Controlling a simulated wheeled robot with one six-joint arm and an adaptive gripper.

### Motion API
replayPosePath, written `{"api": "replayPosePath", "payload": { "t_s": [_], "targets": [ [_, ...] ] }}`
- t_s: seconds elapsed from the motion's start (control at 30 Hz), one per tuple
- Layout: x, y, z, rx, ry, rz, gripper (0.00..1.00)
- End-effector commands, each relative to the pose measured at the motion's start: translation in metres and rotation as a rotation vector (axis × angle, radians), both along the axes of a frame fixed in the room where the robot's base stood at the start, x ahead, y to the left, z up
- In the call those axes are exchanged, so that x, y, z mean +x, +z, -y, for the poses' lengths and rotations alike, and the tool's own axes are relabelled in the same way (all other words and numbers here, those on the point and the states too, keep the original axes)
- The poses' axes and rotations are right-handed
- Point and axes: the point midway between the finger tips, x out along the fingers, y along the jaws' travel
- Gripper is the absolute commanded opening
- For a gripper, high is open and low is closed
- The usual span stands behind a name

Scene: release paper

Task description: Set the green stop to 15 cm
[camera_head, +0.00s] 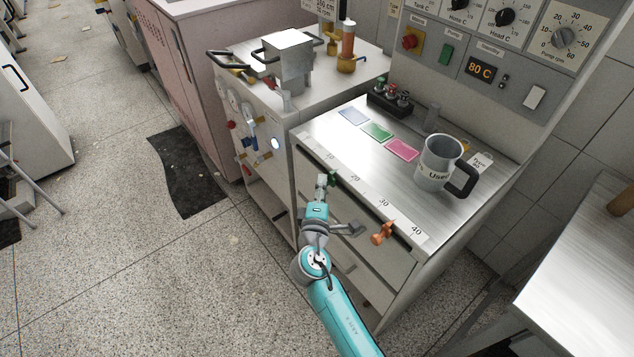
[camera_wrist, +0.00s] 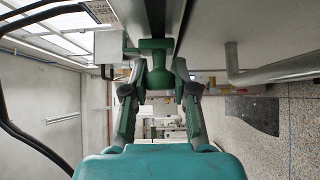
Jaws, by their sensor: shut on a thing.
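The green stop (camera_head: 332,179) sits on the rail along the front edge of the bench, below the ruler strip (camera_head: 400,218) marked 10 to 40. It appears between the 10 and 20 marks; the exact reading cannot be told. My gripper (camera_head: 322,184) reaches it from the front. In the wrist view, the green stop (camera_wrist: 157,78) has a rounded knob, and the two fingers of my gripper (camera_wrist: 157,88) close on it from both sides. The fingers partly hide the stop in the head view.
An orange stop (camera_head: 382,233) sits farther right on the same rail, near the 40 end. Drawers lie below the rail. A control panel (camera_head: 490,60) rises behind.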

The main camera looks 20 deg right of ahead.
Motion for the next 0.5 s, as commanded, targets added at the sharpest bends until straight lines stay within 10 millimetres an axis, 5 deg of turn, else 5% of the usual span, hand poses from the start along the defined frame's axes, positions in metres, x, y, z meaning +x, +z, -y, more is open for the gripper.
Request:
{"api": "replayPosePath", "payload": {
  "t_s": [0.17, 0.2, 0.27, 0.5],
  "targets": [
    [0.0000, -0.0015, 0.0002, 0.000, -0.001, -0.002, 0.00],
    [0.0000, -0.0015, 0.0002, 0.000, -0.001, -0.003, 0.34],
    [0.0001, -0.0014, 0.0002, 0.000, -0.001, -0.002, 0.49],
    [0.0004, -0.0006, -0.0001, 0.000, 0.000, -0.001, 0.53]
  ]
}}
